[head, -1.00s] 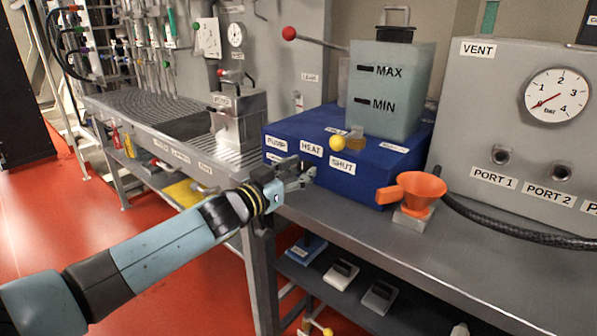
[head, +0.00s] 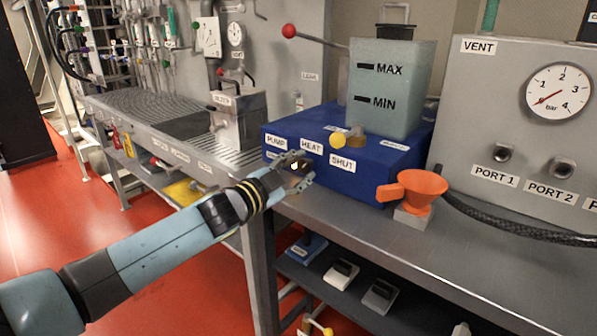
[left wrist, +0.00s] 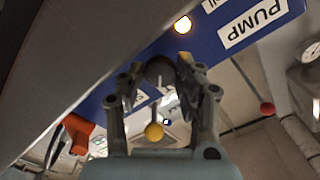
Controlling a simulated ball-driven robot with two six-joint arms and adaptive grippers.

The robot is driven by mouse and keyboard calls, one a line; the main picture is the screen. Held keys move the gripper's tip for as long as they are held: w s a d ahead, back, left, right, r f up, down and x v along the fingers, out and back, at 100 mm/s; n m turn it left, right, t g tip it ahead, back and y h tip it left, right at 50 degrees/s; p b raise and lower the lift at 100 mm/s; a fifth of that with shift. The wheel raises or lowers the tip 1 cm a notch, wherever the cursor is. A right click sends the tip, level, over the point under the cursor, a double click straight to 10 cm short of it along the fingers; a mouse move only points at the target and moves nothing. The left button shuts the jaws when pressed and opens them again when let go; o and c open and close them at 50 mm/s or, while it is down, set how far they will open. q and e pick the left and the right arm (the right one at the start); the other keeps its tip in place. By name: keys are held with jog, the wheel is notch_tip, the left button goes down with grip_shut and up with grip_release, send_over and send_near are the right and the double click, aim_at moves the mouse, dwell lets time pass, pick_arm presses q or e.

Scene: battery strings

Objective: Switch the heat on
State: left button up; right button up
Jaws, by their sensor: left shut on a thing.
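The blue box (head: 390,165) stands on the bench with labels PUMP, HEAT (head: 312,147) and SHUT on its front. My left gripper (head: 302,168) is at the front face just below the HEAT label. In the left wrist view my gripper's fingers (left wrist: 168,78) are closed around a dark round knob (left wrist: 159,70). A lamp (left wrist: 182,24) glows warm white on the blue face beside the PUMP label (left wrist: 252,22). My right gripper is in neither view.
A tank (head: 390,88) marked MAX and MIN stands on the box, with a yellow ball knob (head: 337,140) near its foot. The bench front is clear.

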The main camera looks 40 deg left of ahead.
pick_arm(q)
jog(key=shift+m, duration=1.7)
jog(key=shift+m+b, duration=0.3)
jog(key=o, duration=1.1)
jog(key=shift+o, duration=0.2)
jog(key=s, duration=1.2)
jog(key=shift+a, duration=0.45)
